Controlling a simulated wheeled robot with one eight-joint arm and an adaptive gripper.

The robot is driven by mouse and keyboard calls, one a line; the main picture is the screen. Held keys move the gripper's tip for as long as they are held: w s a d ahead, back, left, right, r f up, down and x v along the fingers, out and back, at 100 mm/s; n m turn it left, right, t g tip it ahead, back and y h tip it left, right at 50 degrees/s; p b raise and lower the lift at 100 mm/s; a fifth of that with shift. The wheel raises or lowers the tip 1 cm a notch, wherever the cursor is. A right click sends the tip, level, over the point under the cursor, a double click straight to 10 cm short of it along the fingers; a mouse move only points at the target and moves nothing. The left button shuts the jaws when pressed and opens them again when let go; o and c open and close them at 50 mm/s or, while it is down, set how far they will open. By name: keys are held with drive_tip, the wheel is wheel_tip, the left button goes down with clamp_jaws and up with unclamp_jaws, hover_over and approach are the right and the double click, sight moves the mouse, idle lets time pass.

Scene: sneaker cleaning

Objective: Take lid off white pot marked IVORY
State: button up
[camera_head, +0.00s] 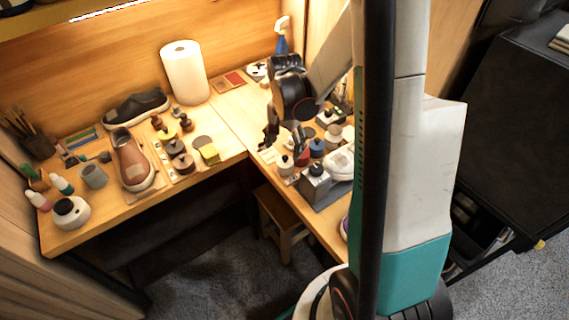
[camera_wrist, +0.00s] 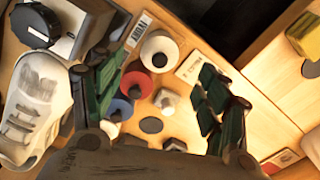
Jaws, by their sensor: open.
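The white pot (camera_wrist: 159,42) stands beside a label card (camera_wrist: 137,28) that seems to read IVORY, and a dark lid or knob shows at its centre. In the head view the white pot (camera_head: 285,168) is at the front of a row of pots. My gripper (camera_head: 284,146) is open above that row. In the wrist view its green-padded fingers (camera_wrist: 165,48) are spread wide, with the white pot between and beyond them. Nothing is held. The height gap to the lid is hard to tell.
A red pot (camera_wrist: 132,78) and a blue pot (camera_wrist: 117,108) stand close by. A white sneaker (camera_wrist: 35,105) and a grey box-like container (camera_head: 315,181) are beside the row. A second label card (camera_wrist: 194,66) lies on bare wood.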

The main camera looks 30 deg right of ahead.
sight(285, 157)
wheel_tip(285, 157, down, 6)
drive_tip(key=b, duration=0.2)
drive_tip(key=shift+r+b, duration=0.1)
drive_tip(key=shift+b, duration=0.3)
drive_tip(key=shift+r, duration=0.1)
drive_tip(key=c, duration=0.9)
